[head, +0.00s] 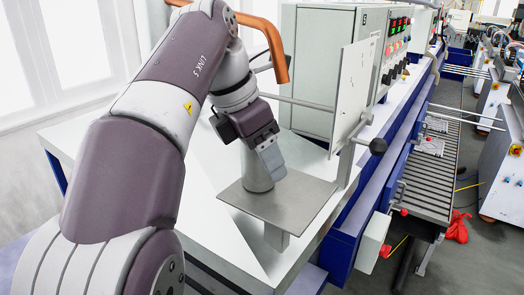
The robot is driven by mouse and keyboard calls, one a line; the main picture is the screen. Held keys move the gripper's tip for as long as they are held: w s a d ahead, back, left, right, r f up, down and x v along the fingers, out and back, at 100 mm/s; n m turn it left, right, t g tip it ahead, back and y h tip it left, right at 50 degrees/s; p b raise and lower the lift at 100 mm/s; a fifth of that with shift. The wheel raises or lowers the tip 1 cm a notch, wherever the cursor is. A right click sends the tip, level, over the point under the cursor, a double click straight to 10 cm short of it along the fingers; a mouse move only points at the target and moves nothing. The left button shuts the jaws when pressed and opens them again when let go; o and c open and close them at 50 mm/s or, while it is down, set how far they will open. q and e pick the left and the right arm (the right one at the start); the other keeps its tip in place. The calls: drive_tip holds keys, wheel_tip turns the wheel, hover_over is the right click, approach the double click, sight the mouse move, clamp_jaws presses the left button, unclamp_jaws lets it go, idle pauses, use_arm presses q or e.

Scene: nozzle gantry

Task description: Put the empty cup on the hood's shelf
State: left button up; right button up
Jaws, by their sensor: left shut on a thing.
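The cup (254,172) is a plain grey, slightly tapered vessel, upright at the picture's middle. My left gripper (270,158) comes down from above and is shut on it, hiding its upper right side. Its inside is not visible. Directly below it is a square grey metal plate on a short post, which looks like the hood's shelf (305,203). The cup's base appears to be at the plate's surface near its back left part; a small gap cannot be ruled out. My right gripper is not in view.
A white upright panel (354,92) with a black-knobbed rod (377,146) stands behind and right of the plate. A grey control cabinet (312,70) is at the back. An orange bent pipe (275,45) is near my arm. The plate's front and right are bare.

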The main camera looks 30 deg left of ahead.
sight(243, 176)
use_arm(q)
drive_tip(key=o, duration=0.8)
drive_tip(key=shift+w+f, duration=0.15)
drive_tip(key=o, duration=0.4)
drive_tip(key=shift+w+d, duration=0.2)
drive_tip(key=shift+d, duration=0.05)
drive_tip(key=shift+c, duration=0.2)
drive_tip(key=shift+d, duration=0.25)
drive_tip(key=shift+s+a+r, duration=0.2)
drive_tip(key=shift+r, duration=0.15)
drive_tip(key=s+a+b, duration=0.1)
drive_tip(key=s+a, duration=0.1)
drive_tip(key=s, duration=0.1)
drive_tip(key=s+a+b, duration=0.1)
drive_tip(key=shift+s+r+b, duration=0.15)
drive_tip(key=shift+s+b, duration=0.2)
drive_tip(key=s+a, duration=0.3)
drive_tip(key=s, duration=0.3)
drive_tip(key=shift+r+b, duration=0.25)
drive_tip(key=shift+b, duration=0.05)
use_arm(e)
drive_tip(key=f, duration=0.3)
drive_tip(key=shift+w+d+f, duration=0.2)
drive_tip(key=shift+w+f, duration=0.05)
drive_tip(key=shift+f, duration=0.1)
